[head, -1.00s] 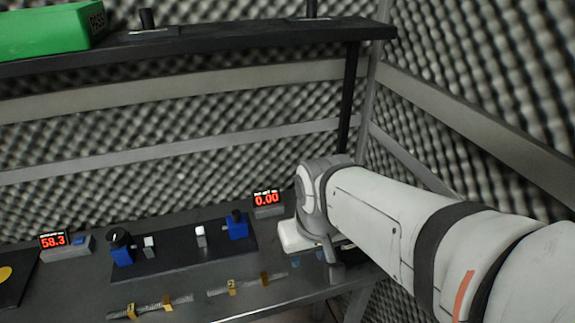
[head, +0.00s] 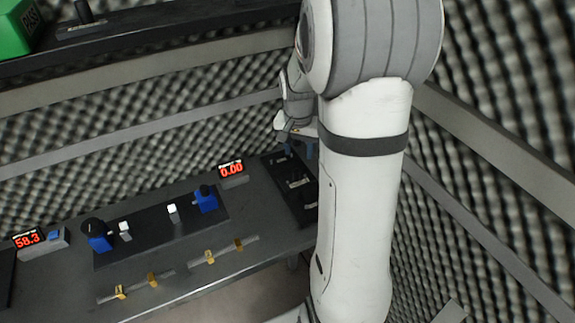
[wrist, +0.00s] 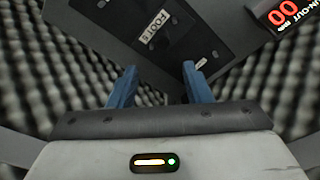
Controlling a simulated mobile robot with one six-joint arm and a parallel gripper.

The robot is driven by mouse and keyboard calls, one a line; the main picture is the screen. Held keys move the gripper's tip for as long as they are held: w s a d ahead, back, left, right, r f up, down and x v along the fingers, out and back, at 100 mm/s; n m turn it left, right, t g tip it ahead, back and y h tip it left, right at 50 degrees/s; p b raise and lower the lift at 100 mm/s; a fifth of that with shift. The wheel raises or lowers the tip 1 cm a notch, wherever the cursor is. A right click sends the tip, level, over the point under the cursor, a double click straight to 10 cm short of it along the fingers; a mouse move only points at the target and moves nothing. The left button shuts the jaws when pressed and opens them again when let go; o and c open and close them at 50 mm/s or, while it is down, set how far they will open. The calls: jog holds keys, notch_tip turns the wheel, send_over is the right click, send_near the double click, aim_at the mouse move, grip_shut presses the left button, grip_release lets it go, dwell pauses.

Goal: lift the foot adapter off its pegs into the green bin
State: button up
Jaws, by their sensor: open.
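The green bin (head: 14,30), marked PASS, stands on the upper shelf at the top left of the head view. A black board (head: 275,172) with several dark pieces lies at the right end of the bench, partly hidden by my arm. The wrist view shows a black plate (wrist: 108,18) with a label reading FOOT and a dark piece (wrist: 176,40) on it. I cannot tell whether this piece is the foot adapter; its pegs are not distinct. My gripper (head: 298,150) is above the board. Its blue fingers are apart and empty in the wrist view (wrist: 160,88).
A fixture with blue blocks (head: 160,228) and two red-digit displays (head: 231,169) (head: 28,238) stand on the bench. Brass-banded rods (head: 222,250) lie along the front. The shelf (head: 160,42) overhangs the back. Foam walls enclose the right side.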

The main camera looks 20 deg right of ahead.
aim_at(297, 171)
jog(key=shift+w+d+f, duration=0.1)
jog(key=shift+d+f, duration=0.05)
jog(key=shift+f, duration=0.3)
jog(key=f, duration=0.3)
jog(key=f+p, duration=0.1)
jog(key=f, duration=0.3)
jog(key=shift+w+a, duration=0.2)
grip_shut()
